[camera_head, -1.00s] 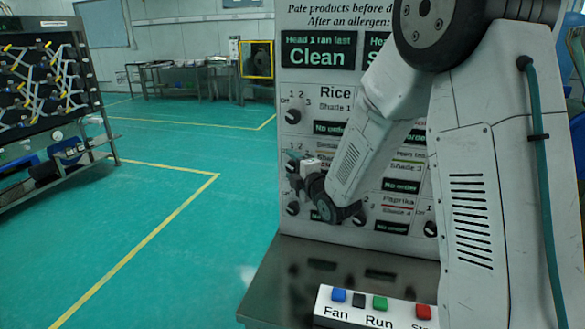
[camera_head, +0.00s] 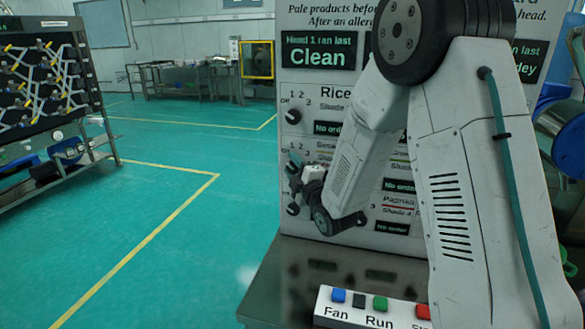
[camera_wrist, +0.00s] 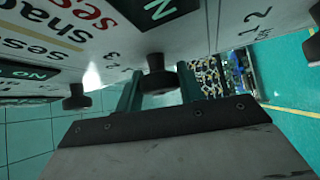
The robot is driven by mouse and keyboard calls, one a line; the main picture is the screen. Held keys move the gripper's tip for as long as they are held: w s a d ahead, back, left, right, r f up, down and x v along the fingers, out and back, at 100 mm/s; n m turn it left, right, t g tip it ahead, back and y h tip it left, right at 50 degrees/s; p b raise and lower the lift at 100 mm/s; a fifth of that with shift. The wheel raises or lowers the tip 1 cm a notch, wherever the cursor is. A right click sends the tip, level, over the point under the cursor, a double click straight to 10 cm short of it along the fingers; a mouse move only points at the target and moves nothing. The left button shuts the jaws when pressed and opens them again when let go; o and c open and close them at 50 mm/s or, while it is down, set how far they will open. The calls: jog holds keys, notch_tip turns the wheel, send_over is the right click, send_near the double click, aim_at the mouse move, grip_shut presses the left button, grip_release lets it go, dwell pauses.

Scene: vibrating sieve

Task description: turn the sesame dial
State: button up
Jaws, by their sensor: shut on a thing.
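The sesame dial (camera_wrist: 157,75) is a dark round knob on the upright panel (camera_head: 308,20). In the wrist view it sits between the two fingers of my gripper (camera_wrist: 160,84), which is shut on it. Numbers and sesame lettering are printed on the panel close by. In the head view my gripper (camera_head: 297,168) is at the panel's left edge, at the sesame row, and hides much of that dial. The dial's pointer cannot be made out.
The rice dial (camera_head: 293,116) is above and another dial (camera_head: 292,209) below. A second dark knob (camera_wrist: 77,97) shows left in the wrist view. A button box (camera_head: 345,312) stands on the metal table (camera_head: 275,285) below.

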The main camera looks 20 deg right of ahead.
jog(key=m+t+h, duration=0.1)
jog(key=m, duration=0.1)
jog(key=m+t, duration=0.2)
jog(key=m, duration=0.1)
jog(key=shift+f+t+h, duration=0.1)
jog(key=shift+t+h, duration=0.2)
jog(key=shift+h, duration=0.1)
jog(key=o, duration=1)
jog(key=shift+c, duration=0.2)
jog(key=v, duration=0.7)
jog(key=shift+s+f, duration=0.2)
jog(key=shift+s, duration=0.1)
